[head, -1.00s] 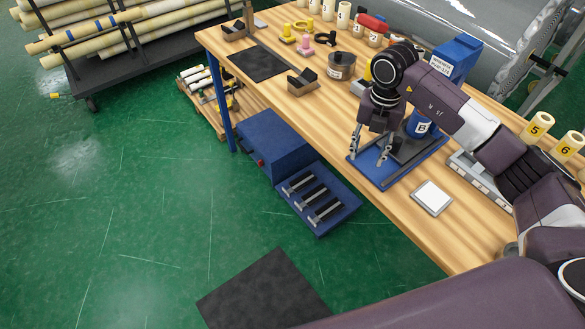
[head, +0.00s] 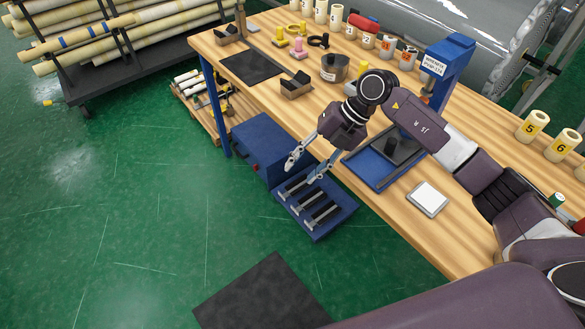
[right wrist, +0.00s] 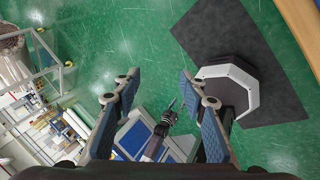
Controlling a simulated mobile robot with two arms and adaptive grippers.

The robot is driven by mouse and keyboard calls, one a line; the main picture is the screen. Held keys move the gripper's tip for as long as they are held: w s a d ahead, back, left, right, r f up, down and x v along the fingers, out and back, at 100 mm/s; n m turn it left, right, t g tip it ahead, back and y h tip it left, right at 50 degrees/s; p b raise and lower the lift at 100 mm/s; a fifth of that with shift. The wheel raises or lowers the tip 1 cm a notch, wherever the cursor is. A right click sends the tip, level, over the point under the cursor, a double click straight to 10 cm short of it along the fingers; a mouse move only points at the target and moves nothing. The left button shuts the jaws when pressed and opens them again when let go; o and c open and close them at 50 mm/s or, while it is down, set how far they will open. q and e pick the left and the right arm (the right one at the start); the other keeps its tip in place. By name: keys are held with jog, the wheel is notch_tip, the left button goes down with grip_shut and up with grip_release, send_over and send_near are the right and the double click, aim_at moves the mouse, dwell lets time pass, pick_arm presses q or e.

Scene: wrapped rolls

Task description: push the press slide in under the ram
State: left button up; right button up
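The press has a blue frame (head: 452,60) with a white label, standing on the table. Its blue base (head: 372,170) carries the dark slide (head: 407,150). My right gripper (head: 305,168) is open and empty, out past the table's front edge, left of the press base. Its spread fingers (right wrist: 158,100) show nothing held in the right wrist view. A small dark jointed part there looks like my left gripper (right wrist: 170,112); its fingers are unclear.
A blue cabinet and slotted rack (head: 318,205) stand low beside the table, beneath my right gripper. A white-topped square pad (head: 427,198) lies right of the press base. A dark cup (head: 334,67) and a small cradle (head: 296,86) stand left. The green floor is open.

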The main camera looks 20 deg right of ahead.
jog(key=shift+a+r+y, duration=0.1)
jog(key=shift+a+y, duration=0.8)
jog(key=shift+a, duration=0.7)
